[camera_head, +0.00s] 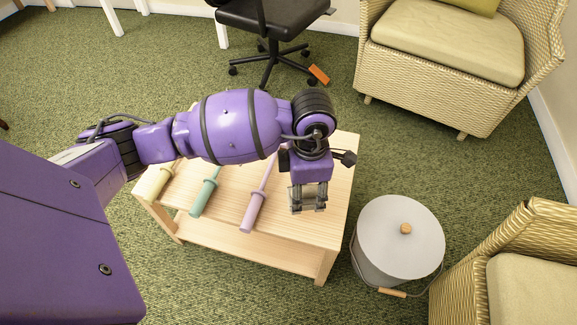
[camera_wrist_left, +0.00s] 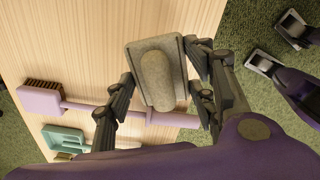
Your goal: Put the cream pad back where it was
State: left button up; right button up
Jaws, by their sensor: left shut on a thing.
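The cream pad (camera_wrist_left: 134,58) is a small rectangular block with a rounded handle (camera_wrist_left: 158,80) on top. In the left wrist view it sits between the fingers of my left gripper (camera_wrist_left: 163,92), which is shut on it. In the head view my left gripper (camera_head: 308,205) points down over the right part of the wooden table (camera_head: 325,170), and the pad is not discernible there. Whether the pad touches the tabletop I cannot tell. My right gripper (camera_wrist_left: 276,42) shows open at the right of the left wrist view, over the green carpet.
A pink-handled brush (camera_head: 254,210), a green-handled tool (camera_head: 205,190) and a pale yellow-handled tool (camera_head: 157,182) lie on the table, left of the left gripper. A grey lidded bin (camera_head: 385,225) stands right of the table. Wicker armchairs (camera_head: 440,85) and an office chair (camera_head: 270,20) stand around.

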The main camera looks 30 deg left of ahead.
aim_at(314, 191)
pick_arm(q)
jog(key=shift+w+d+f+b, duration=0.25)
jog(key=shift+w+d+f, duration=0.05)
jog(key=shift+w+f, duration=0.35)
jog(key=shift+w+d+f+b, duration=0.25)
jog(key=shift+w+f, duration=0.35)
notch_tip(314, 191, down, 4)
jog(key=shift+w+r+b, duration=0.15)
jog(key=shift+r+b, duration=0.05)
jog(key=shift+b, duration=0.45)
jog(key=o, duration=1.1)
notch_tip(314, 191, up, 11)
jog(key=p, duration=0.3)
jog(key=shift+r+p, duration=0.1)
jog(key=shift+p, duration=0.3)
jog(key=shift+r, duration=0.55)
